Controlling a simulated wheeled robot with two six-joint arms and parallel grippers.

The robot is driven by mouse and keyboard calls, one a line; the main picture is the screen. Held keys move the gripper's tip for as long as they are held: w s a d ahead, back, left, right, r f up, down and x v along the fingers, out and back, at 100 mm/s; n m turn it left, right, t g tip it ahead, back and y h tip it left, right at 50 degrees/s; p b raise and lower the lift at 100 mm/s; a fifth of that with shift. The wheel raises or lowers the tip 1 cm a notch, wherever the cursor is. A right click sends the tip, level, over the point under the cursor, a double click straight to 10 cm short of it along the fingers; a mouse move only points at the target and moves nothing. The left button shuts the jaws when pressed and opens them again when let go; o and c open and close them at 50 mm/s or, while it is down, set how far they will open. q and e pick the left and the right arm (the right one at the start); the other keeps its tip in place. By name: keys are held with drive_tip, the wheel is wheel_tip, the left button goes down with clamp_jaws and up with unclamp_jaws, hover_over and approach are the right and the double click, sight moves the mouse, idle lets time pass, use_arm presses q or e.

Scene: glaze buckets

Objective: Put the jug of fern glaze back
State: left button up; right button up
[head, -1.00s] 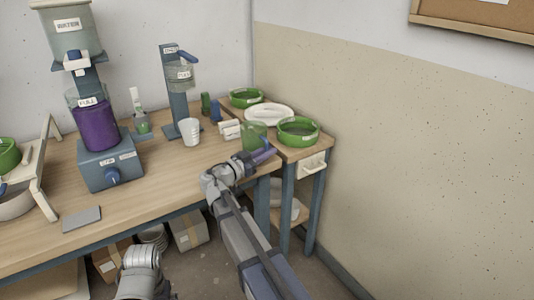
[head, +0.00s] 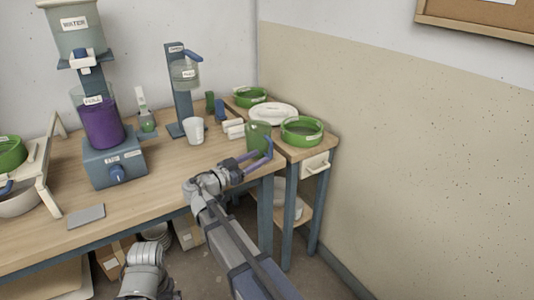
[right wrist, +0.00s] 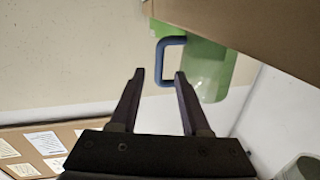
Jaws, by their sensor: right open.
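A green see-through jug (head: 258,138) with a blue handle stands upright at the right end of the wooden bench, near the small side table. In the right wrist view the picture is upside down; the jug (right wrist: 211,70) and its blue handle (right wrist: 162,60) show beyond the fingers. My right gripper (head: 252,160) is in front of the jug. In the right wrist view its fingers (right wrist: 160,74) are apart, with nothing between them, and the handle lies just past the tips. They look clear of the handle. My left gripper is not in view.
Green bowls (head: 302,131) and a white plate (head: 272,114) stand on the side table (head: 322,149). A white cup (head: 194,132), a blue dispenser (head: 180,105) and a mixer with purple liquid (head: 102,128) are on the bench (head: 150,180). The front bench is mostly clear.

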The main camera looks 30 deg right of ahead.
drive_tip(key=shift+v, duration=2.7)
drive_tip(key=shift+f, duration=0.1)
drive_tip(key=s+a+f+n+g+y, duration=0.1)
drive_tip(key=s+a+f+n+y, duration=0.3)
drive_tip(key=f, duration=0.3)
drive_tip(key=s+a+f+n+g+y, duration=0.1)
drive_tip(key=s+a+f+n+y, duration=0.3)
drive_tip(key=f, duration=0.3)
drive_tip(key=s+a+f+n+g+y, duration=0.3)
drive_tip(key=s+a+f+n+y, duration=0.4)
drive_tip(key=s+a+n, duration=0.4)
drive_tip(key=shift+s+a+f+n+y, duration=0.35)
drive_tip(key=shift+s+a+y, duration=0.35)
drive_tip(key=shift+a, duration=0.35)
